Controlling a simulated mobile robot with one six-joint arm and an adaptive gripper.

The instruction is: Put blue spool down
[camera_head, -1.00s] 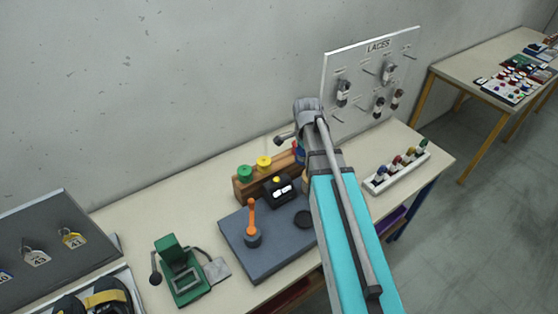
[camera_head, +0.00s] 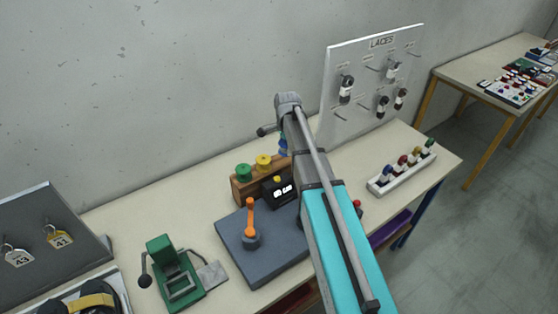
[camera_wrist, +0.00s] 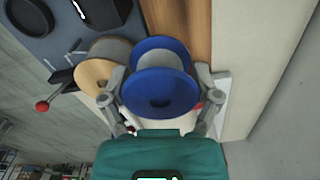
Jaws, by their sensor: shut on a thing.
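The blue spool (camera_wrist: 160,92) has two blue flanges and a grey wound core. In the wrist view it sits between the fingers of my gripper (camera_wrist: 158,74), which is shut on it. The wooden rack (camera_wrist: 191,22) lies just behind the spool; I cannot tell whether they touch. In the head view only a small blue part of the spool (camera_head: 283,146) shows past my arm, above the right end of the rack (camera_head: 243,190). My gripper is mostly hidden there. A green spool (camera_head: 243,172) and a yellow spool (camera_head: 263,162) stand on the rack.
A dark grey machine base (camera_head: 262,252) with an orange lever (camera_head: 250,218) stands before the rack. In the wrist view, a grey spool with a wooden flange (camera_wrist: 92,76) and a red-knobbed lever (camera_wrist: 42,106) are close by. The laces board (camera_head: 370,75) stands behind right.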

